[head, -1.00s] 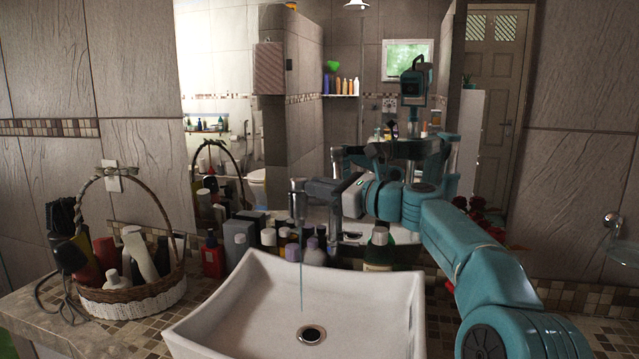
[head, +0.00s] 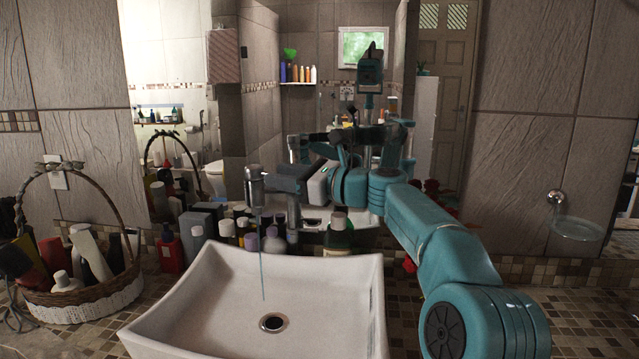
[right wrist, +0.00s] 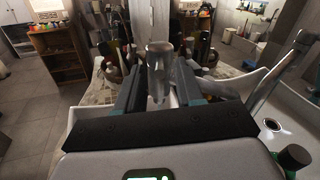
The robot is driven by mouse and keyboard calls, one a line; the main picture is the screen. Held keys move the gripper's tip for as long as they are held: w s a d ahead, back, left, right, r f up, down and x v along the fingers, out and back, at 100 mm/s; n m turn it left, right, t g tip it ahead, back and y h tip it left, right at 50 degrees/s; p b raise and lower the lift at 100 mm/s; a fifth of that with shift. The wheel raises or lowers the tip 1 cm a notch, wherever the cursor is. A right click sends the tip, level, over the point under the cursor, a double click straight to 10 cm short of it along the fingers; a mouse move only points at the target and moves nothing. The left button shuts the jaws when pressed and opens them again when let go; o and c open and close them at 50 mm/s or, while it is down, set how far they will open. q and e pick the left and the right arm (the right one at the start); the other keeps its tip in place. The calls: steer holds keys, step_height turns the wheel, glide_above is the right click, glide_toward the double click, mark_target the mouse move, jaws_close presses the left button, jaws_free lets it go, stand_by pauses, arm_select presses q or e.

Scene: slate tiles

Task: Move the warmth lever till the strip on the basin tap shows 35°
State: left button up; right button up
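The basin tap (head: 255,186) is a metal fitting over the white basin (head: 200,300), and a thin stream of water falls from it. My right gripper (head: 270,182) points left at the tap's upper part. In the right wrist view its two dark fingers (right wrist: 157,88) stand apart, with a metal tap part (right wrist: 159,68) between them. Narrow gaps seem to show beside it; contact is unclear. I cannot tell the warmth lever from the rest of the tap, and I cannot read any strip. My left gripper is not in view.
Several bottles (head: 272,240) stand close behind the basin, under the mirror. A green bottle (head: 338,235) stands below my right arm. A wicker basket (head: 95,300) with bottles is at the left. The tiled counter (head: 590,305) at the right is clear.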

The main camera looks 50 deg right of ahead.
steer(key=s+d+b, duration=0.1)
steer(key=s+d, duration=0.1)
steer(key=s, duration=1.2)
steer(key=shift+d, duration=0.15)
steer(key=shift+s, duration=0.1)
